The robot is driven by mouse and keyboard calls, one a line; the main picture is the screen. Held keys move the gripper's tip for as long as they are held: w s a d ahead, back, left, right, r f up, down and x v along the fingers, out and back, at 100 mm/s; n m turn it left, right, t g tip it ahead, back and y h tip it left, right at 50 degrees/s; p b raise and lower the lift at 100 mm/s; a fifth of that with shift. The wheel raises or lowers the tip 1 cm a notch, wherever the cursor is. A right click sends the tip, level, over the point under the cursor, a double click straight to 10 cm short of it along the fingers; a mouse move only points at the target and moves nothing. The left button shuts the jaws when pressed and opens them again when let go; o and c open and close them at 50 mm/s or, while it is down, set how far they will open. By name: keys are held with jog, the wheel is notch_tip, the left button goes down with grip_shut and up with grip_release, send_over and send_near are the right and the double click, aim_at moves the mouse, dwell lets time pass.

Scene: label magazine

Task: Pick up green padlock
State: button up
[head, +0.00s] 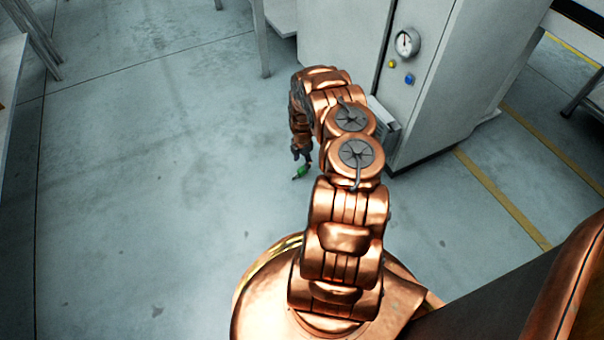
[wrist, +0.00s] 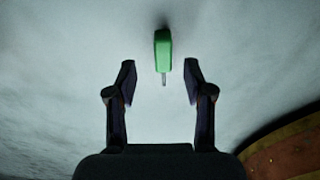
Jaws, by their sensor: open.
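The green padlock (head: 301,171) lies on the grey floor, just below my gripper in the head view. In the wrist view the padlock (wrist: 163,50) shows as a green block with a thin metal part pointing towards my gripper. My gripper (wrist: 159,80) is open, with one dark finger on each side. The padlock's metal part lies between the fingertips in the picture, and its green body is just beyond them. Neither finger appears to touch it. In the head view my gripper (head: 302,155) is small and partly hidden by my arm.
A grey cabinet (head: 440,80) with a gauge and coloured buttons stands at the back right of my arm. Table legs (head: 260,40) stand at the back, and a bench edge (head: 10,80) is at the far left. The floor (head: 140,180) on the left is clear.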

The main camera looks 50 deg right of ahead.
aim_at(302, 169)
jog(key=shift+s+a+f+b, duration=0.15)
jog(key=shift+f+b, duration=0.75)
jog(key=shift+f, duration=0.5)
jog(key=shift+s+a+f+b, duration=0.1)
jog(key=shift+f+b, duration=0.8)
jog(key=shift+f, duration=0.45)
jog(key=shift+r, duration=0.1)
jog(key=shift+c, duration=0.2)
grip_shut()
